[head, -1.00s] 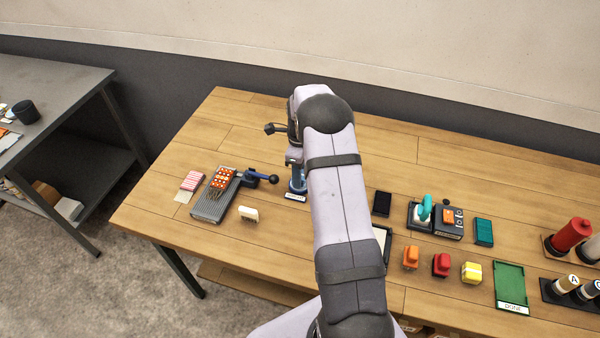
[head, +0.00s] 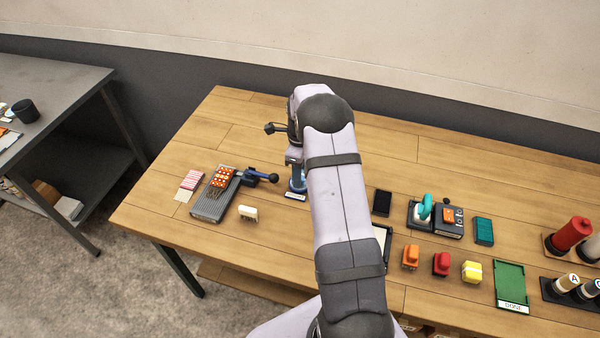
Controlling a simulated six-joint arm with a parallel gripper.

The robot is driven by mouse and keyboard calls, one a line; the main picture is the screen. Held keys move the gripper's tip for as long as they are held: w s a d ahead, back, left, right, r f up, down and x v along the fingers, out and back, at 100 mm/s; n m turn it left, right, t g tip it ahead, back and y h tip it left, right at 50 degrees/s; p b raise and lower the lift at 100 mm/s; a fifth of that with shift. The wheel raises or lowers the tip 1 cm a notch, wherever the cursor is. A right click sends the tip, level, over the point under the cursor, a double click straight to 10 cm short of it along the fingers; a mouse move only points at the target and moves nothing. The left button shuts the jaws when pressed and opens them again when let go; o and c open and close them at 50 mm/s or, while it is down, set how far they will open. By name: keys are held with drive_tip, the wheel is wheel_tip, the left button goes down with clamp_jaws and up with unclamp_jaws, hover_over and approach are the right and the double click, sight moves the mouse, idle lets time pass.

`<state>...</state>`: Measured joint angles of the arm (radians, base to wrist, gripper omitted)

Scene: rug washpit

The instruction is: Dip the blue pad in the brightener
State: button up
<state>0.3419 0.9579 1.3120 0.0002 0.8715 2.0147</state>
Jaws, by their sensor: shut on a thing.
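My gripper (head: 294,158) is at the far middle of the wooden table, mostly hidden behind my own wrist and arm. It is shut, and something blue, which I take for the blue pad (head: 298,176), shows directly under it. The pad's outline is partly covered, so its exact shape is unclear. Just below is a dark blue base with a white label (head: 295,195), likely the brightener's holder; its text is too small to read. I cannot tell whether the pad touches the liquid.
Left of the gripper are a grey ribbed tray (head: 210,206) with an orange patterned piece, a blue-handled lever (head: 262,177) and a white block (head: 248,213). Orange (head: 410,257), red (head: 441,264) and yellow (head: 472,271) blocks and a green tray (head: 511,281) stand at right.

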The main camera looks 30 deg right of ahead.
drive_tip(key=shift+s+f, duration=0.1)
drive_tip(key=shift+f, duration=0.35)
idle(1.3)
drive_tip(key=shift+r, duration=0.1)
drive_tip(key=shift+r+p, duration=2.15)
drive_tip(key=shift+r, duration=1.3)
